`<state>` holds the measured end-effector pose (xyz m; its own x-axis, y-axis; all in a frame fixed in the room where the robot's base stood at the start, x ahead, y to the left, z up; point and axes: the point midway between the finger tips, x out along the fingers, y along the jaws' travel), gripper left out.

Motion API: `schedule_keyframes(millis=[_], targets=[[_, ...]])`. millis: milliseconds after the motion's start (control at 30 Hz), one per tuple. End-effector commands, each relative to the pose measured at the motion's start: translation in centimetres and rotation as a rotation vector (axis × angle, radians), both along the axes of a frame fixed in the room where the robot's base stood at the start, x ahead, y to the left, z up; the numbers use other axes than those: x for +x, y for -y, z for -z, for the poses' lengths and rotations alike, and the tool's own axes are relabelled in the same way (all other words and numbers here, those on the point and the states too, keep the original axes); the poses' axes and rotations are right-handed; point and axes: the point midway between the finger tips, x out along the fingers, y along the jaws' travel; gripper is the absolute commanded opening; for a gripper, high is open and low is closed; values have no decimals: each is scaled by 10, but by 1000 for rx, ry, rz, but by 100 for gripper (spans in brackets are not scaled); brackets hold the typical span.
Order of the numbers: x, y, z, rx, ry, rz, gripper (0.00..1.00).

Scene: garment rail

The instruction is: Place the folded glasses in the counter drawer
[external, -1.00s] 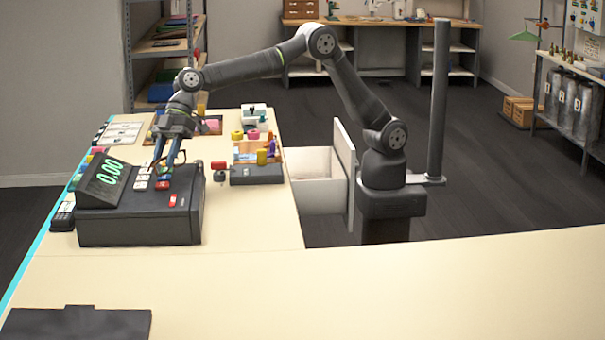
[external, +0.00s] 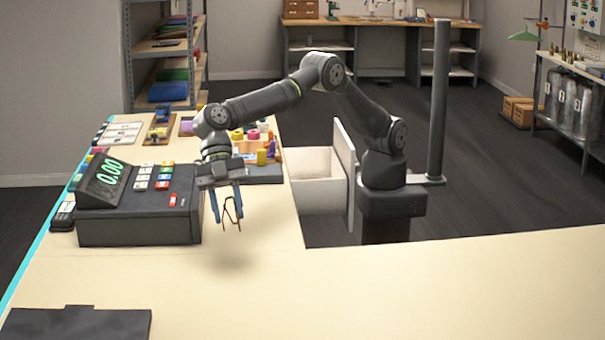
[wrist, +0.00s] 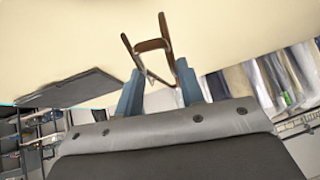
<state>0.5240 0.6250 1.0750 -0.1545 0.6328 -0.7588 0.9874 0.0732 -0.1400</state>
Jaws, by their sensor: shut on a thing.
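My gripper (external: 228,208) is shut on the folded glasses (external: 232,214), a thin brown frame between its blue fingers. It holds them above the counter, just right of the cash register, with a soft shadow on the counter below. In the wrist view the glasses (wrist: 150,45) stick out beyond the fingertips. The counter drawer (external: 318,180) is pulled out from the counter's right edge, to the right of and behind my gripper. Its light inside shows, and its tall front panel stands beside my arm's base.
The dark cash register (external: 140,215) stands left of my gripper. A wooden organizer with colourful spools (external: 258,145) sits behind it, near the drawer. The counter top (external: 300,285) is clear in front, except for a dark flat mat (external: 75,325) at front left.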

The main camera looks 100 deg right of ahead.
Motion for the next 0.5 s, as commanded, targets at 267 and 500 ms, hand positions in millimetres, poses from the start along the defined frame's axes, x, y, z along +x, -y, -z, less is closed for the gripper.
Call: schedule_keyframes(millis=[267, 500], targets=[[1, 0, 9, 1, 1, 2, 11], [-1, -3, 11, 0, 0, 1, 11]])
